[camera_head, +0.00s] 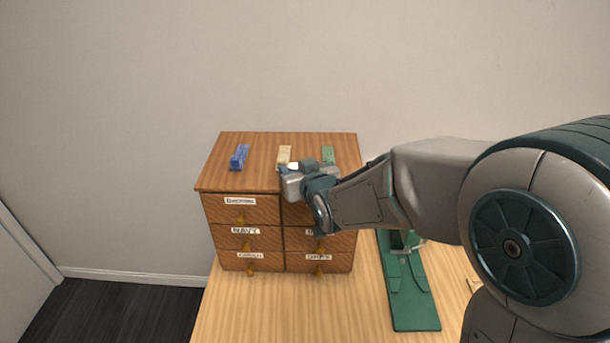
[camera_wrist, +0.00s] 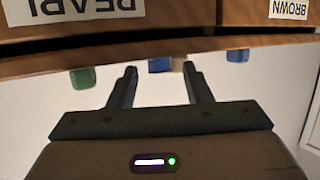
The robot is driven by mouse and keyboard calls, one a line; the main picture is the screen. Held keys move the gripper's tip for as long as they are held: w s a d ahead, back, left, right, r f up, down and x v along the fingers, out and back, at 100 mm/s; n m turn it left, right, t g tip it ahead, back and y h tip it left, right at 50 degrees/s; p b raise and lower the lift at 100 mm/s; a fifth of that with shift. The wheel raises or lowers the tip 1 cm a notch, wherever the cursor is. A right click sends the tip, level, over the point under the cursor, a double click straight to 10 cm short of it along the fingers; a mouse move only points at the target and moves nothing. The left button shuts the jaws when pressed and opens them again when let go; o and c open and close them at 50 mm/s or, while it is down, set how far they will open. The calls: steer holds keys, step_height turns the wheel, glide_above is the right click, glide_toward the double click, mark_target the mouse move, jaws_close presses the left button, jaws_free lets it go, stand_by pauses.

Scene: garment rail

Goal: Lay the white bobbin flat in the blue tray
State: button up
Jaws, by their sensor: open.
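A small blue tray-like piece (camera_head: 239,157) sits at the left on top of the wooden cabinet; a blue piece (camera_wrist: 238,56) also shows past the cabinet edge in the wrist view. I cannot make out a white bobbin in either view. My gripper (camera_head: 298,178) is at the cabinet's top front edge, right of the blue piece and in front of a beige piece. In the wrist view its two fingers (camera_wrist: 160,72) are apart, with no object clearly held. Another blue piece (camera_wrist: 160,64) shows beyond the fingertips; whether it lies between them is unclear.
The cabinet (camera_head: 215,180) has labelled drawers, all seemingly shut. A beige piece (camera_head: 284,153) and a green piece (camera_head: 328,153) share its top. A green stand (camera_head: 408,290) lies on the table to the right. My arm hides part of the cabinet's right side.

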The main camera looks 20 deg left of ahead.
steer(key=shift+s+d+r, duration=0.1)
steer(key=shift+s+d, duration=0.05)
steer(key=shift+s, duration=0.05)
steer(key=b+v, duration=0.2)
steer(key=v, duration=0.9)
steer(key=shift+s, duration=0.2)
steer(key=shift+d+r, duration=0.1)
steer(key=shift+r, duration=0.05)
steer(key=d+f+m+g+h, duration=0.1)
steer(key=d+f+m+h, duration=0.15)
steer(key=d, duration=0.45)
steer(key=d+f+m+g+h, duration=0.1)
steer(key=d+f+g+h, duration=0.15)
steer(key=d, duration=0.35)
steer(key=s+d+f+m+g+h, duration=0.3)
steer(key=s+d+g, duration=0.2)
steer(key=s+d, duration=0.7)
steer(key=shift+s+d+f+m+h, duration=0.2)
steer(key=shift+s+d+m+h, duration=0.05)
steer(key=shift+s+m+h, duration=0.1)
steer(key=shift+s+d, duration=0.1)
steer(key=shift+s, duration=0.1)
steer(key=shift+c, duration=1)
steer(key=shift+s, duration=0.1)
